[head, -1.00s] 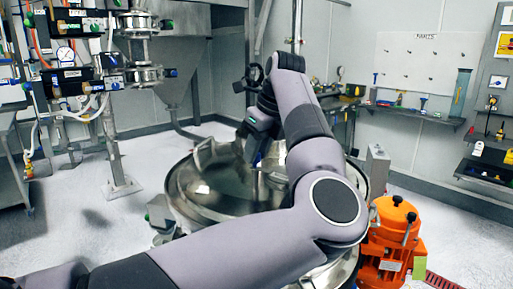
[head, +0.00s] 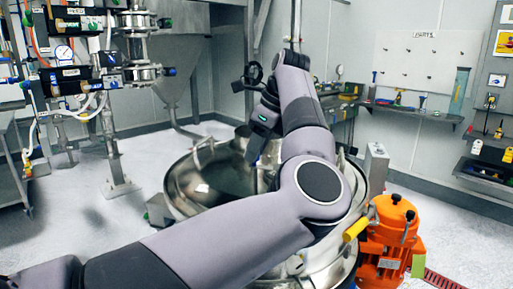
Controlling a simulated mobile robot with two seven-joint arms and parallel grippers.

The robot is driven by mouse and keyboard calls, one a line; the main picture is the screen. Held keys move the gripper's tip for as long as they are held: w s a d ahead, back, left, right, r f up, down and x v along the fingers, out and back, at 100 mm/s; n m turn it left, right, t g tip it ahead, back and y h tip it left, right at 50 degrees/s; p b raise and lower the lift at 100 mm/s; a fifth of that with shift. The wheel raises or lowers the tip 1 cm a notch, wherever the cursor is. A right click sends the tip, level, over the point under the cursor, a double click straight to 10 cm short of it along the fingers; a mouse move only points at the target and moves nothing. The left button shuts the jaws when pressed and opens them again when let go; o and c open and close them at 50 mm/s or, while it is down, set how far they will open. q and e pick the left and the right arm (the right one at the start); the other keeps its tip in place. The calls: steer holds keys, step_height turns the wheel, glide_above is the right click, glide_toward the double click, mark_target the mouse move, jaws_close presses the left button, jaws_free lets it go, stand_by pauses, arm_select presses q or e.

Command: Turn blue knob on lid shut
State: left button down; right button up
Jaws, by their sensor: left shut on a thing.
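The round steel lid (head: 205,190) of the sifter lies in the middle of the head view, largely covered by my left arm. My left gripper (head: 256,152) points down over the back part of the lid. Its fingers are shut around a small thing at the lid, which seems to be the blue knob. The knob itself is hidden by the fingers, so its turn angle cannot be told. My right gripper is out of view.
An orange motor (head: 392,235) stands right of the sifter, with a yellow handle (head: 356,229) beside it. A steel frame with pipes and gauges (head: 75,75) stands at the left. Tool shelves (head: 415,112) line the right wall.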

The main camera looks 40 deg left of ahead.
mark_target(267, 168)
arm_select(q)
steer(key=c, duration=0.9)
jaws_free()
steer(key=shift+v, duration=3.6)
steer(key=shift+s, duration=0.1)
